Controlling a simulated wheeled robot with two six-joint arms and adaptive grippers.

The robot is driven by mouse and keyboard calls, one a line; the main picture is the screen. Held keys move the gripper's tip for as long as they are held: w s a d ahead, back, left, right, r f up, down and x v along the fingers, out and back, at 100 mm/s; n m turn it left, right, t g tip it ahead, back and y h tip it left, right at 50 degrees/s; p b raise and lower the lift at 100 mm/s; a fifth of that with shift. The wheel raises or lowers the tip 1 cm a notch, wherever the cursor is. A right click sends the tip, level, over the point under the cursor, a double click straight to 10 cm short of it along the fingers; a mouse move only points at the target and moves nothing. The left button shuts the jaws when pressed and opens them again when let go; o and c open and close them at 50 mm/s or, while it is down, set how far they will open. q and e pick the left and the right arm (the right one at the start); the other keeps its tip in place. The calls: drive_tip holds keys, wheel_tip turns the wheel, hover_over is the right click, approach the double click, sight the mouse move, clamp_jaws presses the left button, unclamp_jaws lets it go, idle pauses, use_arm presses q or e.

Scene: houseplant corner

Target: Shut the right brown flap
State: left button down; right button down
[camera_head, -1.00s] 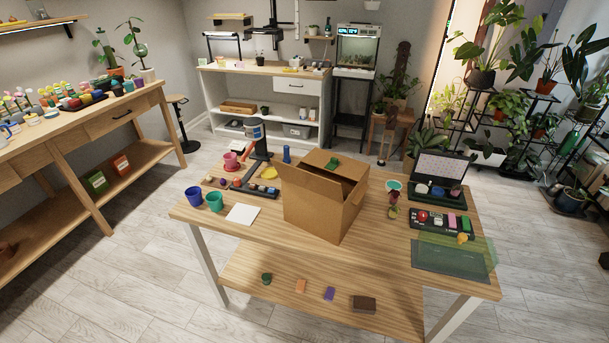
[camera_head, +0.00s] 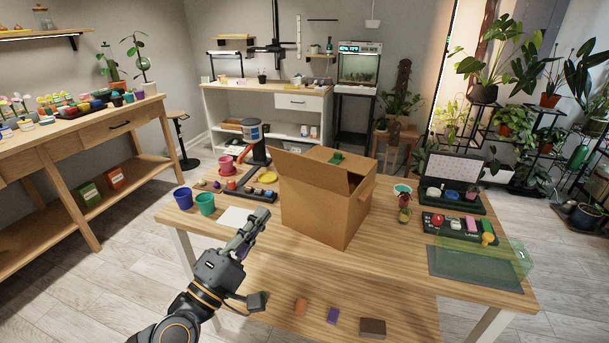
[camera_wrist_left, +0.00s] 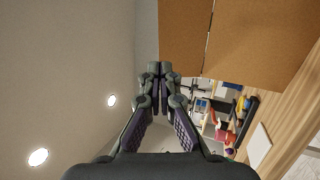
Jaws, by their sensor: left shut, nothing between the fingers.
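The brown cardboard box (camera_head: 322,215) stands upright on the wooden table. One brown flap (camera_head: 290,164) sticks up and out at its left. My left gripper (camera_head: 258,217) is shut and empty, in front of the box's left side. In the left wrist view its fingers (camera_wrist_left: 160,72) are together, beside the box's brown cardboard (camera_wrist_left: 255,40). My right gripper is out of view.
Blue and green cups (camera_head: 195,201) and a white sheet (camera_head: 236,216) are left of the box. The table's front strip before the box is clear.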

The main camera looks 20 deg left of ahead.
use_arm(q)
drive_tip(key=w, duration=0.1)
drive_tip(key=p, duration=0.6)
approach(302, 157)
drive_tip(key=r, duration=0.1)
drive_tip(key=p+x, duration=0.1)
drive_tip(key=x, duration=0.1)
drive_tip(key=p+x, duration=0.2)
drive_tip(key=x, duration=0.1)
drive_tip(key=shift+w+d+f, duration=0.15)
drive_tip(key=shift+w+f, duration=0.05)
drive_tip(key=shift+w, duration=0.25)
drive_tip(key=shift+w+d, duration=0.15)
drive_tip(key=shift+w, duration=0.25)
